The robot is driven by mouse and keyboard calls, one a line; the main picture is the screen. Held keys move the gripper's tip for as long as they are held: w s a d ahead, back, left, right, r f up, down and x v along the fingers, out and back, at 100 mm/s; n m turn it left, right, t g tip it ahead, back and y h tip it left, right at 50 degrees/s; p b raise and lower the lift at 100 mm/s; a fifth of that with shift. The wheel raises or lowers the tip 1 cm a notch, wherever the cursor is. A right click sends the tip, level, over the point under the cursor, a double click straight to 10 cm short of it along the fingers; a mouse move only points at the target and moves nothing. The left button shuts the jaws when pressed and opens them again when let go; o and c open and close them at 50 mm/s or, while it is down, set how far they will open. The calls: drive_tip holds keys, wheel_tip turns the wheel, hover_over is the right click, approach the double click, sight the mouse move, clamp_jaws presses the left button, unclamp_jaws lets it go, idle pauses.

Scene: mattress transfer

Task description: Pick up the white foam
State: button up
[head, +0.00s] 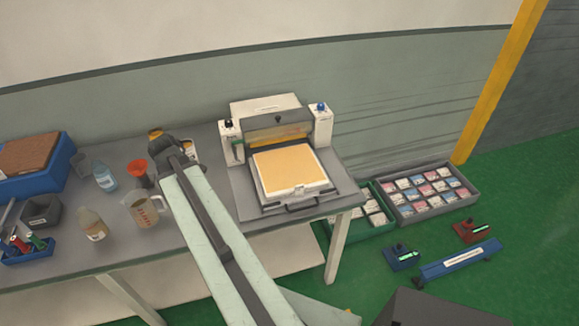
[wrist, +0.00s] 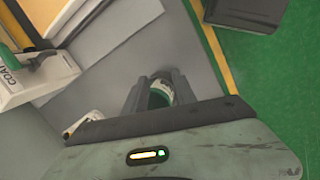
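No separate white foam piece can be made out for certain. The coating machine (head: 275,133) holds a flat square sheet, orange-yellow on top (head: 285,168), on a pale white-edged bed (head: 300,191). The sheet's corner also shows at the top left of the wrist view (wrist: 33,20). My gripper (head: 158,142) is over the table, left of the machine and apart from the sheet. In the wrist view its dark fingers (wrist: 158,85) are spread apart. A small white and green round thing (wrist: 163,90) shows between them; I see no clear grip on it.
The grey table (head: 235,200) holds an orange funnel (head: 138,170), bottles (head: 104,177), a measuring jug (head: 145,208) and a blue tray (head: 45,182) at left. Crates of packets (head: 430,188) stand on the green floor at right. The wall is close behind.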

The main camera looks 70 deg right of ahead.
drive_tip(key=s+d+n+g, duration=0.1)
drive_tip(key=s+d+n, duration=0.1)
drive_tip(key=s+d, duration=1.1)
drive_tip(key=n+g, duration=0.2)
approach(299, 185)
drive_tip(key=f, duration=0.1)
drive_tip(key=b+x, duration=0.7)
drive_tip(key=x, duration=0.1)
drive_tip(key=shift+s+d, duration=0.1)
drive_tip(key=shift+r, duration=0.15)
clamp_jaws()
